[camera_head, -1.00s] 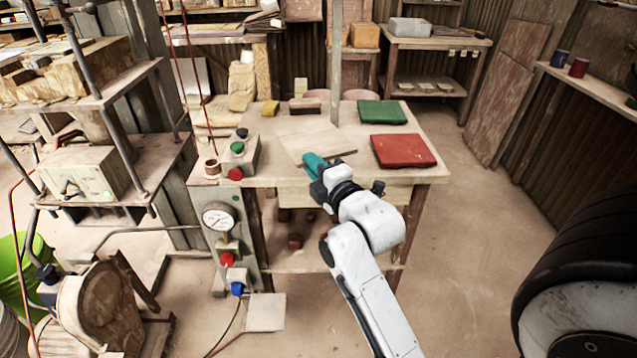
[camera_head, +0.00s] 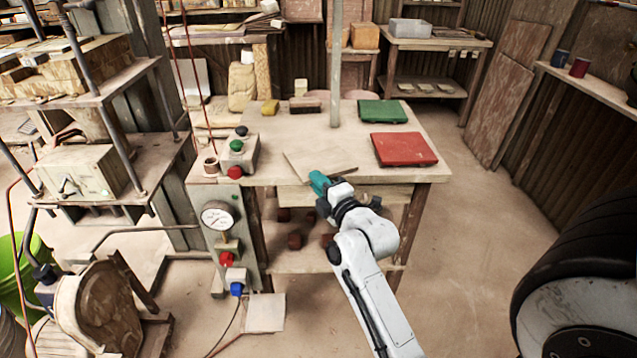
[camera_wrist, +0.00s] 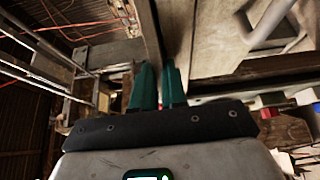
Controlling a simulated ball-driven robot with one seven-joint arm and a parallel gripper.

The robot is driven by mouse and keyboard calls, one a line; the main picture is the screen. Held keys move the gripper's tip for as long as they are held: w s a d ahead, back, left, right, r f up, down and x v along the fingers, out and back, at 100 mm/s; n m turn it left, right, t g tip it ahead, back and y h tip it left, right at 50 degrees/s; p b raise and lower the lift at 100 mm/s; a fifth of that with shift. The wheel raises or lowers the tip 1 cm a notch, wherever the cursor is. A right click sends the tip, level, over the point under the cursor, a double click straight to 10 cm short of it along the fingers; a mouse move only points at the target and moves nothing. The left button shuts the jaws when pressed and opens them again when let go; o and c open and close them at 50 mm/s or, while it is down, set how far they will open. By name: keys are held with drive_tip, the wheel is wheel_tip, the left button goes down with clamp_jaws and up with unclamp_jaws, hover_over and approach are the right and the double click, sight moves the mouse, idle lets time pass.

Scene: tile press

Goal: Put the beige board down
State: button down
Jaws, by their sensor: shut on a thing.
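The beige board (camera_head: 326,160) is a thin, flat, pale wooden piece at the front middle of the workbench (camera_head: 270,150) in the head view. My gripper (camera_head: 320,182) with teal fingers is shut on the board's near edge. The board overlaps the bench's front part in the picture; I cannot tell whether it touches the top or hangs just above it. In the wrist view the teal fingers (camera_wrist: 158,85) are close together, with the board (camera_wrist: 149,35) showing as a thin edge-on strip between and beyond them.
A red board (camera_head: 404,149) lies to the right and a green board (camera_head: 382,111) behind it. A control box (camera_head: 238,153) with buttons stands at left. A brown block (camera_head: 304,105) and yellow block (camera_head: 270,107) lie at the back. A grey post (camera_head: 336,70) rises behind the board.

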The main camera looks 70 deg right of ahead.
drive_tip(key=shift+f, duration=0.1)
drive_tip(key=c, duration=1.2)
unclamp_jaws()
drive_tip(key=shift+o, duration=0.2)
